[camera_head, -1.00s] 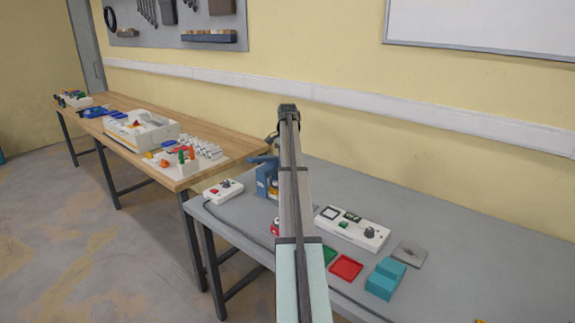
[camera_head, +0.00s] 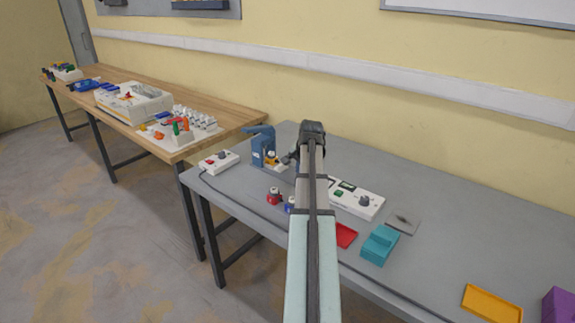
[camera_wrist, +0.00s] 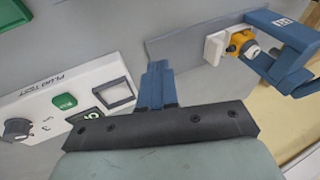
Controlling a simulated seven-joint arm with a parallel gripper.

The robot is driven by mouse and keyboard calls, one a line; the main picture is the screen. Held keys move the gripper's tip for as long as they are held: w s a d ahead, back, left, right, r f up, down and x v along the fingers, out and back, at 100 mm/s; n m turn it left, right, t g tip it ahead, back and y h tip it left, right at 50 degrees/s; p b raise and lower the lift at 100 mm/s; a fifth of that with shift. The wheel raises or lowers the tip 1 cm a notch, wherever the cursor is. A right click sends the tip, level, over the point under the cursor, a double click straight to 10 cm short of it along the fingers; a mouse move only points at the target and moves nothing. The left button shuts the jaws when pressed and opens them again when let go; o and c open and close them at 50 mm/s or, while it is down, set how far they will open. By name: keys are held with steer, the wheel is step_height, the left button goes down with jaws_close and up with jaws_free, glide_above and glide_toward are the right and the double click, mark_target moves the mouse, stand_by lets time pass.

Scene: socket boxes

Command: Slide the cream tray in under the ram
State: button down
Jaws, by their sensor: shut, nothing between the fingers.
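The blue press (camera_head: 261,142) stands at the back left of the grey table, and part of its frame (camera_wrist: 285,45) shows at the upper right of the wrist view. The cream tray (camera_wrist: 214,47) shows as a pale block at the press's mouth, on a grey base strip (camera_wrist: 175,42). An orange part (camera_wrist: 240,42) with a pale round piece sits against it; the ram's face cannot be made out. My gripper (camera_wrist: 156,72) has its blue fingers shut and empty, apart from the tray in the picture. In the head view it is small, just right of the press.
The white test panel (camera_head: 357,200) lies close to my gripper. A white control box (camera_head: 218,162) is left of the press. Red (camera_head: 274,196) and blue (camera_head: 290,205) items stand in front. A teal block (camera_head: 380,245) and yellow tray (camera_head: 491,303) lie right.

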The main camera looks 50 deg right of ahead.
mark_target(278, 163)
steer(key=w+d+f, duration=0.2)
steer(key=w+d+f+n+t+h, duration=0.1)
steer(key=w+d, duration=0.1)
steer(key=w+d+f+h, duration=0.1)
steer(key=w+d+f, duration=0.1)
steer(key=w, duration=0.1)
steer(key=shift+d+f+t, duration=0.15)
steer(key=shift+f+t, duration=0.15)
steer(key=shift+t, duration=0.1)
steer(key=w, duration=0.3)
steer(key=shift+f, duration=0.1)
steer(key=shift+w, duration=0.55)
steer(key=w, duration=0.4)
steer(key=shift+w+d, duration=0.1)
steer(key=shift+w, duration=0.25)
